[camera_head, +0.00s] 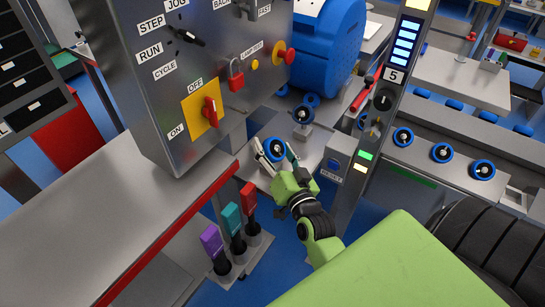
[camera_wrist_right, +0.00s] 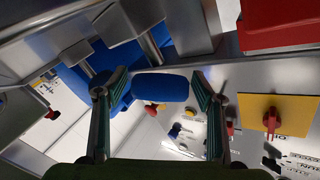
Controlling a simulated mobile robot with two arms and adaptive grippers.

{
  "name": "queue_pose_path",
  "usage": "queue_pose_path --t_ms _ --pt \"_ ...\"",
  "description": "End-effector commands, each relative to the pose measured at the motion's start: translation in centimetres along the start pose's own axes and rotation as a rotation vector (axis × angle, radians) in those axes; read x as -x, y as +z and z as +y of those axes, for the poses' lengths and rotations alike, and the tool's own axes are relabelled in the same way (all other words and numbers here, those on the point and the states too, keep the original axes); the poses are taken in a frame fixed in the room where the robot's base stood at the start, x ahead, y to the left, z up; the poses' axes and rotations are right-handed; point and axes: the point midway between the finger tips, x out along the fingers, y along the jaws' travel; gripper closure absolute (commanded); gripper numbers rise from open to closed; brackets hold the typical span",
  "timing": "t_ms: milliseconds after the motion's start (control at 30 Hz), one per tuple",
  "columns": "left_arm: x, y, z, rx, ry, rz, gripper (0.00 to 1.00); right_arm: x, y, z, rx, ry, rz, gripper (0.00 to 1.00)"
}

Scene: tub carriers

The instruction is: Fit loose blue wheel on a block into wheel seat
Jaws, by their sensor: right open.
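A blue wheel (camera_head: 276,148) with a dark hub is between the fingers of my right gripper (camera_head: 274,157). The right wrist view also shows a blue wheel (camera_wrist_right: 160,87) between the two fingertips (camera_wrist_right: 157,90), with narrow gaps beside it. The right gripper is open. What bears this wheel is hidden by the gripper. I cannot make out an empty wheel seat. My left gripper is not in view.
A grey control cabinet (camera_head: 160,110) stands close on the left. A post with a lit display (camera_head: 385,85) stands right of the gripper. A large blue tub (camera_head: 328,45) is behind. Several blue wheels sit on the right bench (camera_head: 425,155). Coloured handles (camera_head: 232,220) rise in front.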

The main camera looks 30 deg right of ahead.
Motion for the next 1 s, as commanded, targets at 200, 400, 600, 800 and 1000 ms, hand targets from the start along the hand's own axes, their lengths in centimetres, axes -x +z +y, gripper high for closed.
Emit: queue_pose_path --t_ms 200,400,600,800,1000 --pt "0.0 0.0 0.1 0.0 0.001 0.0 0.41 0.0 0.0 0.0 0.0 0.0 0.0 0.82" --pt "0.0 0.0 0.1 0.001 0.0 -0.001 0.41 0.0 -0.2 -0.1 0.0 -0.002 0.005 0.94" --pt "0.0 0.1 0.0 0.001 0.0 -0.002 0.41 0.0 -0.5 -0.3 -0.001 -0.003 0.006 0.94" --pt "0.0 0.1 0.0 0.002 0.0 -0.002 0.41 0.0 -2.4 -1.4 -0.002 -0.003 0.01 0.94" --pt "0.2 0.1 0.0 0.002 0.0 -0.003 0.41 2.8 -6.7 -2.4 0.003 -0.003 0.008 0.94"
